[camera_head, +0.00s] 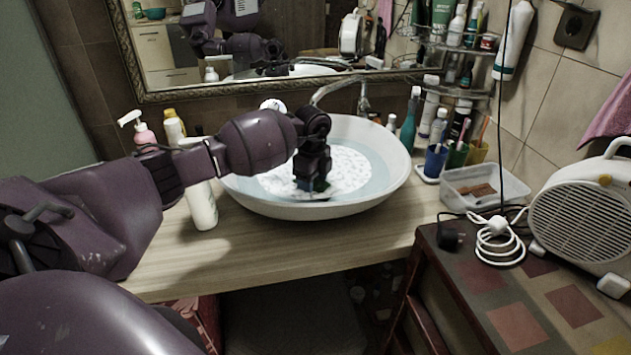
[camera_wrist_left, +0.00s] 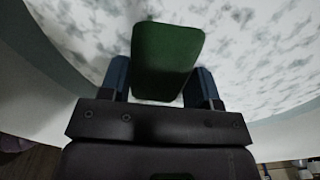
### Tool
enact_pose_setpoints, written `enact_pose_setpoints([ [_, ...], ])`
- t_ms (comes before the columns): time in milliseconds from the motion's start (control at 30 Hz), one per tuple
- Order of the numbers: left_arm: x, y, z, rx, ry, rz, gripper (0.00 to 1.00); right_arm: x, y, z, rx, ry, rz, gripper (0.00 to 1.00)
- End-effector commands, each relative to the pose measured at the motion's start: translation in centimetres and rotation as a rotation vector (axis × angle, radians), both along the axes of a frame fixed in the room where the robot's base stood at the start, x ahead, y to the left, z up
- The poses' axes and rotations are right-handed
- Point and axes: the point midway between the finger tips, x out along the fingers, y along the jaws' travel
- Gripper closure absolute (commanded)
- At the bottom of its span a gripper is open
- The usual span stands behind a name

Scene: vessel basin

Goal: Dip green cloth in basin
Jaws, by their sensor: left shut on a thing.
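The white basin (camera_head: 300,208) stands on the wooden counter and holds water with white foam on it. My left gripper (camera_head: 314,187) points down inside the basin, over the foam. In the left wrist view my left gripper (camera_wrist_left: 162,88) is shut on the green cloth (camera_wrist_left: 167,55), which shows as a small flat green piece between the two fingers. The foam (camera_wrist_left: 255,50) fills the background there. In the head view the cloth is mostly hidden under the gripper. I cannot tell whether the cloth touches the water. My right gripper is not in view.
A white bottle (camera_head: 202,205) and a pink pump bottle (camera_head: 144,132) stand left of the basin. Several bottles and cups (camera_head: 435,160) stand to its right, beside a clear tray (camera_head: 485,188). A faucet (camera_head: 340,85) and mirror are behind. The front counter (camera_head: 270,255) is clear.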

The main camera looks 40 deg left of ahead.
Motion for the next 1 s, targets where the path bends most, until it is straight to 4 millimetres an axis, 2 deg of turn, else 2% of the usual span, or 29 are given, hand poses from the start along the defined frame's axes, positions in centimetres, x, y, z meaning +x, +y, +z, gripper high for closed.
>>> enact_pose_setpoints([
  [567,0.05,-0.03,0.03,0.0,-0.001,0.0,0.63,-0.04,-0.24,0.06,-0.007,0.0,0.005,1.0],
  [1000,0.9,-0.75,0.02,0.0,-0.001,0.0,0.63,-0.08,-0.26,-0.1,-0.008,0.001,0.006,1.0],
])
